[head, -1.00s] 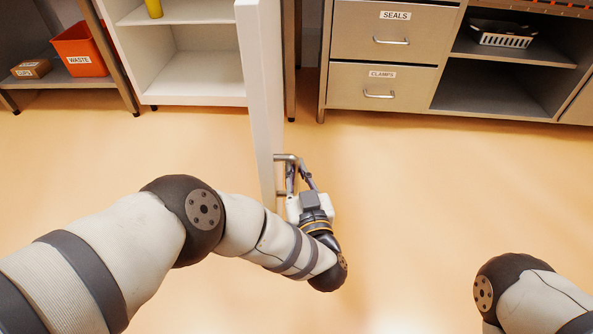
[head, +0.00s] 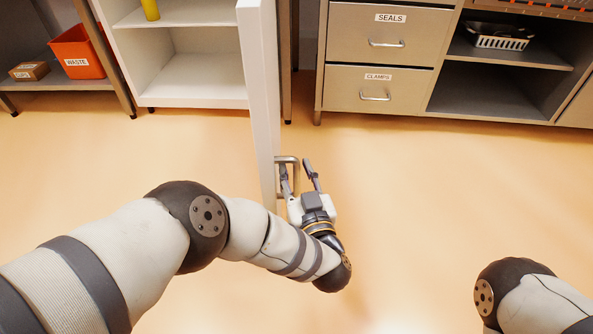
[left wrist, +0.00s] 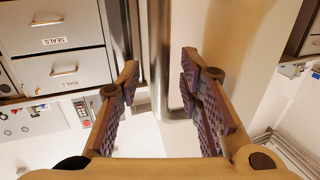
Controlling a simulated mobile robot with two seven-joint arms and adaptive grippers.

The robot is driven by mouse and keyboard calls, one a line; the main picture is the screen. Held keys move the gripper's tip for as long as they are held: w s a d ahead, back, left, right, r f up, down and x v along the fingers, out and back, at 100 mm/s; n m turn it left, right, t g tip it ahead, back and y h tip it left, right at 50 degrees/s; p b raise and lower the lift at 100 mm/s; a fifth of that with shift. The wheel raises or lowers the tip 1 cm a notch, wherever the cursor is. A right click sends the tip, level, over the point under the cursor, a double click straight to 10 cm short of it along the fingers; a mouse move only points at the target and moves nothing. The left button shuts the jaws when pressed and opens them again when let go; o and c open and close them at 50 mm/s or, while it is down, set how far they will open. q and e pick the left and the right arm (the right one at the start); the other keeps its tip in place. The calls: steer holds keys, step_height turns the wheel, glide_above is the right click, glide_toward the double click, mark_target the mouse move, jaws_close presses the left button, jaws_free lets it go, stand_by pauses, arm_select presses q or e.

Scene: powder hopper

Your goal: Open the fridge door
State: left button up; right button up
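The white fridge door (head: 258,90) stands swung well open, seen nearly edge-on in the head view. The fridge's white interior (head: 200,75) shows to its left. The metal door handle (head: 297,172) is on the door's right side; in the left wrist view the handle (left wrist: 160,60) is a bar running between the fingers. My left gripper (head: 299,172) is open at the handle, one finger between bar and door, the other outside. The left wrist view shows the gripper (left wrist: 158,75) with gaps beside the bar. My right gripper is out of view.
A cabinet with SEALS (head: 390,30) and CLAMPS (head: 375,88) drawers stands to the right, with an open shelf holding a white basket (head: 500,42). An orange WASTE bin (head: 78,52) is at the far left. The floor (head: 420,190) in front is clear.

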arm_select(q)
steer(key=v, duration=1.2)
